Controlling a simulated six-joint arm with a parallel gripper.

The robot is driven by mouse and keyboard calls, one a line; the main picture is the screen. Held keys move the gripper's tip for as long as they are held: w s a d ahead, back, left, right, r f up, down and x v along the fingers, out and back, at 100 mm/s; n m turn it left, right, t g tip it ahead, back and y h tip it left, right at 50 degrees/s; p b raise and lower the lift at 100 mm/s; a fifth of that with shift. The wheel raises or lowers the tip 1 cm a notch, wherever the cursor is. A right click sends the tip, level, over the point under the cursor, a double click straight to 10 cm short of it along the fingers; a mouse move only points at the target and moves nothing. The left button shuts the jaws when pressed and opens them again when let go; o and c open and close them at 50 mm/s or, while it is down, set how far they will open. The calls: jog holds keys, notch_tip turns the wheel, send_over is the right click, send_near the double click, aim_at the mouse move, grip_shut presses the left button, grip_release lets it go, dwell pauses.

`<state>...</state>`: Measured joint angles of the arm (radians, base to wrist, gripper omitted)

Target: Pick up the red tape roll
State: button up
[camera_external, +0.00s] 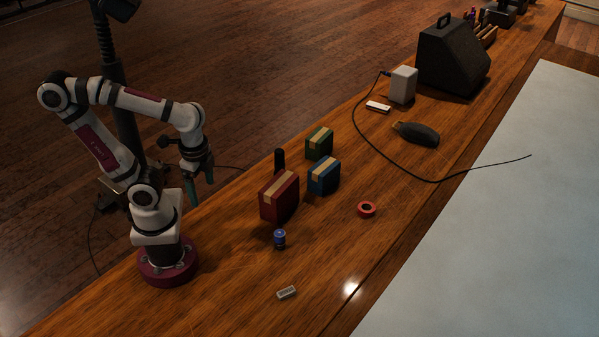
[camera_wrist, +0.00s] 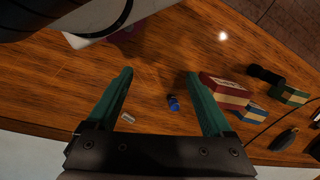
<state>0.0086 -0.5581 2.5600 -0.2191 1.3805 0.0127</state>
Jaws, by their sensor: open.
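The red tape roll (camera_external: 367,209) lies flat on the wooden desk, right of the blue box and near the desk's front edge. I cannot make it out in the wrist view. My gripper (camera_external: 198,190) hangs over the far side of the desk near my base, well to the left of the roll, with the boxes between them. In the wrist view my gripper (camera_wrist: 160,78) has its two green fingers spread wide with nothing held between them.
A red box (camera_external: 279,197), a blue box (camera_external: 323,176) and a green box (camera_external: 319,143) stand mid-desk. A small blue can (camera_external: 279,239) and a grey eraser-like block (camera_external: 286,292) are nearer. A black cable (camera_external: 440,181) curves beyond the roll. Desk around the roll is clear.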

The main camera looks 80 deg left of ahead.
jog(key=shift+o, duration=0.7)
jog(key=w+d+f+n+t+h, duration=0.1)
jog(key=w+f, duration=0.1)
jog(key=w, duration=0.4)
jog(key=w+d+f+n+t+h, duration=0.1)
jog(key=w+d+f+t, duration=0.1)
jog(key=w, duration=0.4)
jog(key=w+a+f+n+t+y, duration=0.1)
jog(key=w+a+f+n+t, duration=0.1)
jog(key=w, duration=0.5)
jog(key=w+a+f+n+t+y, duration=0.2)
jog(key=w+a+f+n+t, duration=0.1)
jog(key=w, duration=0.4)
jog(key=w+a+f+n+t+y, duration=0.2)
jog(key=w+a+f+n+t, duration=0.1)
jog(key=w+f, duration=0.3)
jog(key=shift+w+a, duration=0.65)
jog(key=shift+a, duration=0.05)
send_near(371, 207)
jog(key=shift+a+f, duration=0.55)
jog(key=shift+f, duration=0.05)
jog(key=x, duration=0.5)
jog(key=shift+w+d+f, duration=0.1)
jog(key=shift+w, duration=0.4)
jog(key=c, duration=1.4)
